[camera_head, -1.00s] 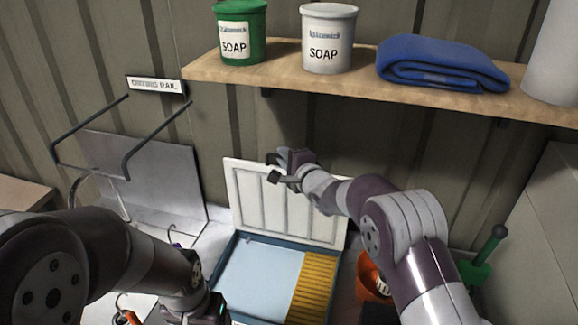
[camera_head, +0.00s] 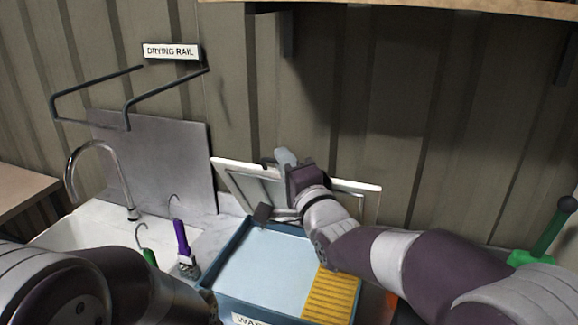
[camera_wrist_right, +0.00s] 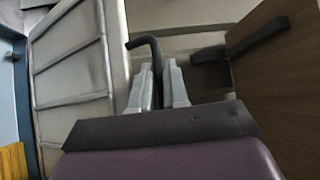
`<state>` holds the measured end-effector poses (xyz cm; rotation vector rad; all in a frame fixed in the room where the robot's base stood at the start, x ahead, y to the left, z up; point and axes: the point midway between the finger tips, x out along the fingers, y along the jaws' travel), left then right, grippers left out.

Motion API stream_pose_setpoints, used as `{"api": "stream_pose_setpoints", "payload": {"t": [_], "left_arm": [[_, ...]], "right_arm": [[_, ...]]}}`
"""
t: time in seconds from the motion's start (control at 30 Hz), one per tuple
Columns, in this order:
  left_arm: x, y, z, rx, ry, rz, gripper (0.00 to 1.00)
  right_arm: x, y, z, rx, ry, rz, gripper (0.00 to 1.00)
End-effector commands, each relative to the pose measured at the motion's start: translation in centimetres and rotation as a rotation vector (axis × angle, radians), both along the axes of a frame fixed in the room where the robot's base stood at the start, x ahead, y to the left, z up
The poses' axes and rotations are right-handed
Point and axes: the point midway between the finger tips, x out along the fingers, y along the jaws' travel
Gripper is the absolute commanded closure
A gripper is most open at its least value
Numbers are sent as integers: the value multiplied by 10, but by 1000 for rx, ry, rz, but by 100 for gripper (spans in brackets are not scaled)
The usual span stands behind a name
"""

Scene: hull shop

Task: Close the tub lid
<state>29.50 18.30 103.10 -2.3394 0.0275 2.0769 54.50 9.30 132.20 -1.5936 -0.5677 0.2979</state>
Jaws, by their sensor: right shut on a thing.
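The blue tub (camera_head: 226,266) stands in the lower middle of the head view, with light blue inside and a yellow ribbed part (camera_head: 332,293) at its right. My right gripper (camera_head: 276,188) is at the lid's upper edge. In the right wrist view its fingers are shut on a dark hooked handle (camera_wrist_right: 147,42), beside the ribbed lid (camera_wrist_right: 75,75). My left arm is at the lower left; its fingers do not show.
A sink with a curved tap (camera_head: 92,150) and a purple-handled brush (camera_head: 181,237) are left of the tub. A drying rail (camera_head: 128,100) is on the wall. A shelf (camera_head: 460,8) runs above. A green tool (camera_head: 545,238) stands at the right.

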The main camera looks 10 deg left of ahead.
Motion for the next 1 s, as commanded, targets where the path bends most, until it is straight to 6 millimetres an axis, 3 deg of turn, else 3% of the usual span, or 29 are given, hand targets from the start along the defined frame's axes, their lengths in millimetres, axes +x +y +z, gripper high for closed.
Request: {"api": "stream_pose_setpoints", "payload": {"t": [0.33, 0.37, 0.4, 0.83, 1.0], "left_arm": [[0, 0, 0, 0, 0, 0, 24], [0, 0, 0, 0, 0, 0, 24], [0, 0, 0, 0, 0, 0, 24], [0, 0, -2, 0, 0, 0, 24], [0, 0, -14, 0, 0, 0, 24]], "right_arm": [[0, 0, 0, -1, 2, 1, 100], [0, 0, 0, -1, 1, 1, 76], [0, 0, 0, -1, 1, 1, 68], [-2, -1, -1, 0, 0, 0, 68], [-21, -13, -6, 1, -2, -1, 68]]}}
